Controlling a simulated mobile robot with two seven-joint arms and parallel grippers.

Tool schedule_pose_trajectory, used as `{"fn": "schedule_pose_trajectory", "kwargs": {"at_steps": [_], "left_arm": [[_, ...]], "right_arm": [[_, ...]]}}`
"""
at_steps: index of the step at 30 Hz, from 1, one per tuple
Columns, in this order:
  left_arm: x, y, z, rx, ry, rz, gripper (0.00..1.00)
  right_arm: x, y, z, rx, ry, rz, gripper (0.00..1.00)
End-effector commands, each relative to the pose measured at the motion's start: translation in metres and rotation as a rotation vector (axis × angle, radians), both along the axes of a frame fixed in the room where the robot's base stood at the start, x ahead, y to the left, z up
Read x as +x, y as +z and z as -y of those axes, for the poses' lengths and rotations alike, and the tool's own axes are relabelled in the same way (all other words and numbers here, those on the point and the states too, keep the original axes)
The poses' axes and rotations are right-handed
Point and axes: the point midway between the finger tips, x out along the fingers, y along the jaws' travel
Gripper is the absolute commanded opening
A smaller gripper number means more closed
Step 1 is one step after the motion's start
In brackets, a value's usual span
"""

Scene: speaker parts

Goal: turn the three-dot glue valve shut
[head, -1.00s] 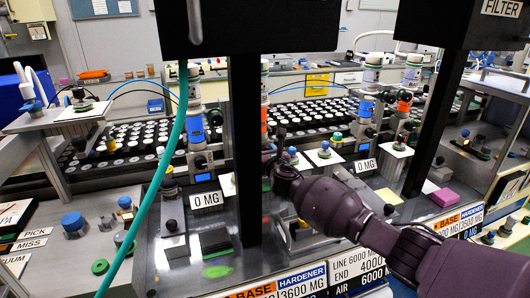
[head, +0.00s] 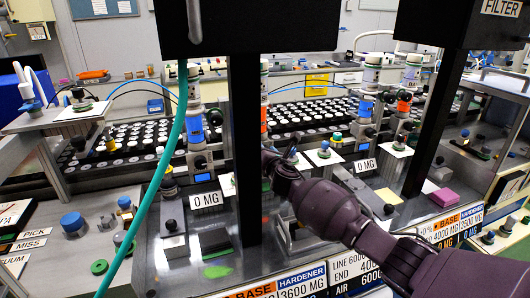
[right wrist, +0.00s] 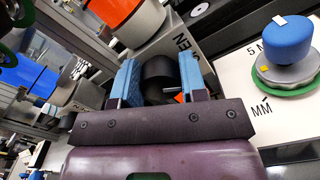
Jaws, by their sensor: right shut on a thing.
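In the right wrist view my right gripper (right wrist: 160,80) has its two blue-padded fingers on either side of a black round knob (right wrist: 158,72). It is shut on this knob, and a small orange mark (right wrist: 180,97) shows beside it. No dots can be made out, so I cannot tell from its markings whether this is the three-dot valve. In the head view my right arm (head: 325,210) reaches in from the right to the bench behind the black post. The fingers and the knob's marking cannot be made out there. My left gripper is not in view.
The black post (head: 245,150) stands close to my right wrist. A teal hose (head: 152,190) hangs at the left.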

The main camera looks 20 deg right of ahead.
Motion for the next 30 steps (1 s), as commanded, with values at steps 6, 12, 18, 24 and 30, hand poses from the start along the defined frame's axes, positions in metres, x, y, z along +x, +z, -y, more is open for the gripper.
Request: {"fn": "schedule_pose_trajectory", "kwargs": {"at_steps": [6,12,18,24,30], "left_arm": [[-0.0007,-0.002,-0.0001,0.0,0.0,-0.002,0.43],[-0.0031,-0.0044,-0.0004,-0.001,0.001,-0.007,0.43],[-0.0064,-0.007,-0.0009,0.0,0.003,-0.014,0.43],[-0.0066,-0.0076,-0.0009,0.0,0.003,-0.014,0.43],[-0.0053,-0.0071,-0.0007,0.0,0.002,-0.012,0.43]], "right_arm": [[-0.0003,-0.0017,0.0,0.209,0.0,-0.009,0.16],[-0.0004,-0.0027,0.0005,0.4,0.0,-0.016,0.16],[-0.0003,-0.0031,0.0013,0.59,0.0,-0.022,0.16],[-0.0003,-0.0035,0.0013,0.772,0.0,-0.028,0.16],[-0.0002,-0.0039,0.0015,0.923,0.0,-0.033,0.16]]}}
